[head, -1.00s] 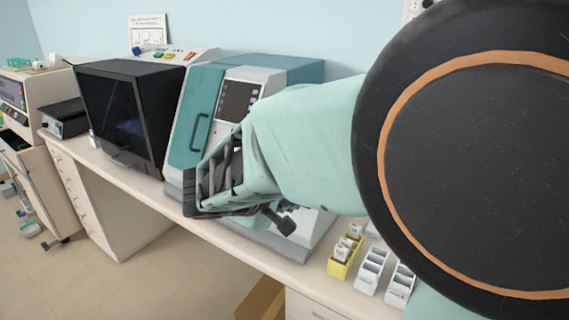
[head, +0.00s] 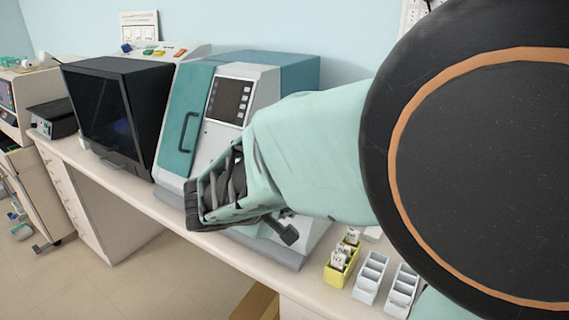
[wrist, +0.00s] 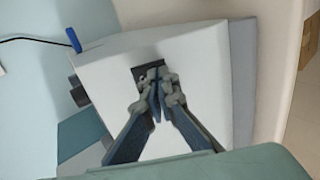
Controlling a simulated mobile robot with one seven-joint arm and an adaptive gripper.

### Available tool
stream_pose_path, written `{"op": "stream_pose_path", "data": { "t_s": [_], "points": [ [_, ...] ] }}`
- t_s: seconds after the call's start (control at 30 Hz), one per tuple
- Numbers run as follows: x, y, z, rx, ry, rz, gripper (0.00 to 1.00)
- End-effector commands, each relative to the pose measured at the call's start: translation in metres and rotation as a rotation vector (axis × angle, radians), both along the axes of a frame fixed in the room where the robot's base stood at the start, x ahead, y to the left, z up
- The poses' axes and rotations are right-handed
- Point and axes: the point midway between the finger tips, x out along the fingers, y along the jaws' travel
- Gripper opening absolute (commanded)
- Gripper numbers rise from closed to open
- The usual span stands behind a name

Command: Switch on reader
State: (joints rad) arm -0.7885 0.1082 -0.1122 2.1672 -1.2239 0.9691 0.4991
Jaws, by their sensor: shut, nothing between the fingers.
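A teal-and-white machine (head: 262,68) stands on the bench with a dark screen, small buttons and a teal door with a handle. I cannot tell for sure that it is the reader. My gripper (head: 193,206) is in front of its lower part in the head view, partly hiding it. In the wrist view my gripper (wrist: 157,82) is shut and empty, its fingertips at a small dark rectangular panel (wrist: 142,74) on a white housing (wrist: 200,55). The fingers partly cover this panel. Whether they touch it, and its switch state, cannot be told.
A black box with a dark window (head: 105,115) stands left of the machine. A yellow rack (head: 342,262) and white racks (head: 371,277) sit on the bench at right. In the wrist view a black knob (wrist: 78,95) and a blue tab (wrist: 73,40) are by the housing.

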Motion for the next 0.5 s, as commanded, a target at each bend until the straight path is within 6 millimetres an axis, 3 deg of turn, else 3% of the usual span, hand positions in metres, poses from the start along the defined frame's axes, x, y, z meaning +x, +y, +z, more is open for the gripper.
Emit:
{"op": "stream_pose_path", "data": {
  "t_s": [0.23, 0.5],
  "points": [
    [0.0033, -0.0024, -0.013, -0.032, -0.051, -0.001, 0.0],
    [0.0034, -0.0024, -0.0049, -0.034, -0.051, -0.001, 0.0]
  ]
}}
